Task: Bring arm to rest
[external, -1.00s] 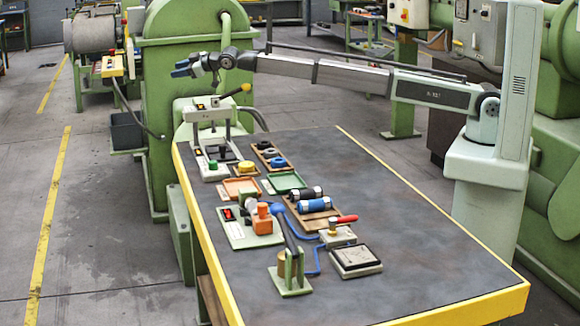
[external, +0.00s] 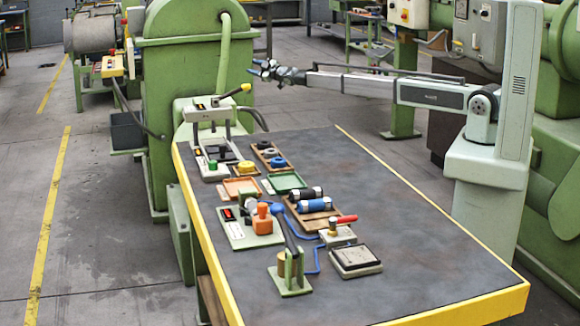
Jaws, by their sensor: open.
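My gripper (external: 262,69) is at the end of my outstretched arm, above and beyond the far edge of the table (external: 400,240). Its fingers are small in the external view and point to the left. It is open, and I see nothing between the fingers. It touches nothing that I can see. My arm reaches left from its pale column at the right side of the table.
The table holds an orange block device (external: 263,222), a green tray (external: 287,182), blue and black cylinders (external: 314,204), a lever on a green stand (external: 290,270) and a flat box (external: 355,261). A green machine (external: 180,110) stands left of my gripper. The table's right half is clear.

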